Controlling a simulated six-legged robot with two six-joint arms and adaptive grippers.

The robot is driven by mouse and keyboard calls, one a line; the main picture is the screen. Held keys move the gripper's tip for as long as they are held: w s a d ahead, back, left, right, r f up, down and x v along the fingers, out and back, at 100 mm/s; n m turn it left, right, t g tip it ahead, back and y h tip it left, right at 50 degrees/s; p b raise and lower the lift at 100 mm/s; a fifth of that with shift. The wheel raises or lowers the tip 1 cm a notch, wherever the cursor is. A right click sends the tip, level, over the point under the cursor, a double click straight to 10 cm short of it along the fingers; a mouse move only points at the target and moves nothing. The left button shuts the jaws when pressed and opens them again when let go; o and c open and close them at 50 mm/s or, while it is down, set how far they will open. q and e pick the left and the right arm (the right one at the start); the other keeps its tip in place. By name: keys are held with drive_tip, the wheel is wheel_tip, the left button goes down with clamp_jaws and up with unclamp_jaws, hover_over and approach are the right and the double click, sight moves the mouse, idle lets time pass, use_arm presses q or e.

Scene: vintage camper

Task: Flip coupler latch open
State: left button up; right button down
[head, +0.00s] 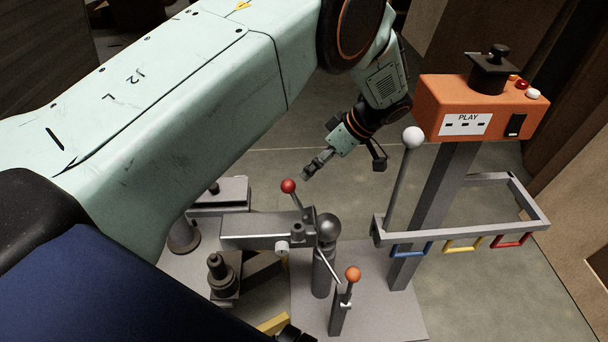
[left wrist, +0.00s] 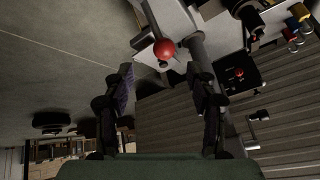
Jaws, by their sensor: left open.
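The coupler (head: 262,230) is a grey metal bar on the trailer hitch, next to a round grey ball (head: 328,227). A short latch lever with a red ball knob (head: 289,186) rises from it, tilted up to the left. My left gripper (head: 343,170) is open and empty, above and to the right of the red knob, apart from it. In the left wrist view the red knob (left wrist: 164,48) shows beyond the open fingertips (left wrist: 163,78), roughly centred between them. My right gripper is not in view.
An orange control box (head: 470,108) labelled PLAY stands on a post at right. A tall white-knobbed lever (head: 412,138) and a grey frame (head: 460,226) with coloured loops are close to my left gripper. An orange-knobbed lever (head: 353,274) stands in front. My left arm hides the left side.

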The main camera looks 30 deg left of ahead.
use_arm(q)
drive_tip(key=v, duration=0.3)
drive_tip(key=shift+d, duration=0.1)
drive_tip(key=shift+w, duration=0.1)
drive_tip(key=s+f+m+h+p, duration=0.2)
drive_tip(key=s+f+m+h, duration=0.5)
drive_tip(key=s+f, duration=1.15)
drive_tip(key=s+r+m+t+p, duration=0.1)
drive_tip(key=s+r+m, duration=0.2)
drive_tip(key=s+m, duration=0.6)
drive_tip(key=s, duration=1)
drive_tip(key=shift+t, duration=0.4)
drive_tip(key=shift+c, duration=0.4)
